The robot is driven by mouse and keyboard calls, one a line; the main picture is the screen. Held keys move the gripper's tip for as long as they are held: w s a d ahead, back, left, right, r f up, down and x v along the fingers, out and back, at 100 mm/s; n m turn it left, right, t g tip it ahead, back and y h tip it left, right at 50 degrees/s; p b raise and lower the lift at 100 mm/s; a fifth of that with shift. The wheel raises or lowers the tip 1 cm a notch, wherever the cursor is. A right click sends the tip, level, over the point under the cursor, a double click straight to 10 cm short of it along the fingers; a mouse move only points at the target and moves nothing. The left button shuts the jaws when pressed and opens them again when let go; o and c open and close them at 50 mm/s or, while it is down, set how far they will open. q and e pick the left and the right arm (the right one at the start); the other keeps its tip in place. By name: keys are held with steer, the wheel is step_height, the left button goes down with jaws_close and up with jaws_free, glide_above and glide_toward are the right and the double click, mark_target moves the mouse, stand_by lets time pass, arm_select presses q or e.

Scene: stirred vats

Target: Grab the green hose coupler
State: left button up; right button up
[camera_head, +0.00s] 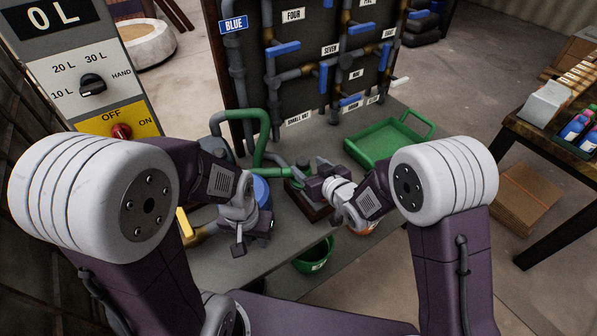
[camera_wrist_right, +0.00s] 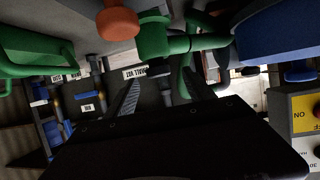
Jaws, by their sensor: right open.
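The green hose coupler (camera_wrist_right: 153,36) shows in the right wrist view as a thick green fitting at the end of a green pipe piece, just beyond my right fingers. In the head view the green hose (camera_head: 262,140) loops down from the left and runs to the right gripper, where the coupler is largely hidden. My right gripper (camera_head: 306,178) is low over the bench beside the hose end; its two fingers stand apart in the wrist view (camera_wrist_right: 162,88) with nothing seen between them. My left gripper (camera_head: 246,240) hangs over the bench's left side, apart from the coupler; its jaw opening is unclear.
A dark pipe panel (camera_head: 318,90) with blue valve handles stands behind the bench (camera_head: 225,265). A green tray (camera_head: 352,150) lies at the bench's right. An orange-red knob (camera_wrist_right: 118,24) is close to the coupler.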

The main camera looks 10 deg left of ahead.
mark_target(304, 162)
steer(key=x, duration=0.5)
steer(key=shift+w+a, duration=0.1)
steer(key=shift+w, duration=0.25)
steer(key=shift+s+r, duration=0.1)
steer(key=c, duration=0.4)
jaws_close()
